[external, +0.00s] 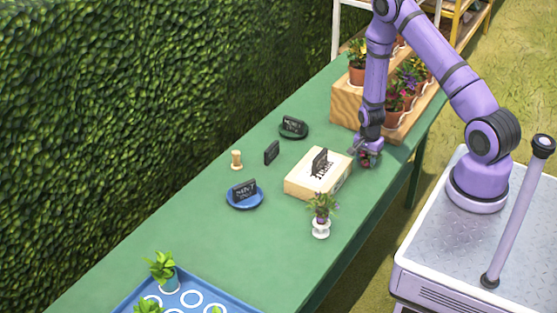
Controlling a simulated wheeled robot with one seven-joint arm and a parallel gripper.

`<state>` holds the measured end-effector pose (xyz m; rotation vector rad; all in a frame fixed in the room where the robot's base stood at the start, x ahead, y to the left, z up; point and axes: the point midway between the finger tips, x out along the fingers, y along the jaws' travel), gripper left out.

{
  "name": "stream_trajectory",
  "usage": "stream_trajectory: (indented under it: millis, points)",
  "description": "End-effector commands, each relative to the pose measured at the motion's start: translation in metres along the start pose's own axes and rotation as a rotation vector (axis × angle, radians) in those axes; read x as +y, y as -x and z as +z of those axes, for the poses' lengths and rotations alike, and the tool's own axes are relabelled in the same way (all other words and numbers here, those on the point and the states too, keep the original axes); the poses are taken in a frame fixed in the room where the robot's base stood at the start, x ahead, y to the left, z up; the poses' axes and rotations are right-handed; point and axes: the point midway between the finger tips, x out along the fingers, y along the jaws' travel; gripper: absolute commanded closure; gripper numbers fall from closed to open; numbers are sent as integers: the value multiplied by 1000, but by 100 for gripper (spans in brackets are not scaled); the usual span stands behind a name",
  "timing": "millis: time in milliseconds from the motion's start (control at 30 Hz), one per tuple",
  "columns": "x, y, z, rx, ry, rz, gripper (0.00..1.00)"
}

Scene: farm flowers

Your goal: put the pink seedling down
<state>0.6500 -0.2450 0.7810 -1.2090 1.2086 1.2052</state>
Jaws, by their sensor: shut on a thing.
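My gripper (366,149) points down beside the right end of the pale wooden box, over the green table. It is shut on the pink seedling (367,161), which shows as a small dark patch with pink-red in it. The fingers hide part of the seedling, and I cannot tell whether its base touches the table.
The pale box (309,187) bears a black sign. Nearby are a potted plant on a white stand (321,229), blue dish (244,203), dark green dish (293,133) and wooden peg (237,161). A stepped wooden stand (345,106) holds pots; a blue tray (128,306) holds seedlings.

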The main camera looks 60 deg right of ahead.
Motion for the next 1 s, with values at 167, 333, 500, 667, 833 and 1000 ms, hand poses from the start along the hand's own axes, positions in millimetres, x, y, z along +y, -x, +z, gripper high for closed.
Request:
stream_trajectory:
  millis: [167,333,500,667,833,1000]
  points:
    - [0,-2,0,0,0,1,80]
    - [0,-3,0,0,0,1,31]
    - [0,-2,0,0,0,1,31]
    - [0,1,0,0,0,0,31]
    - [-1,19,0,1,1,-2,31]
    - [-1,48,-1,2,2,-2,31]
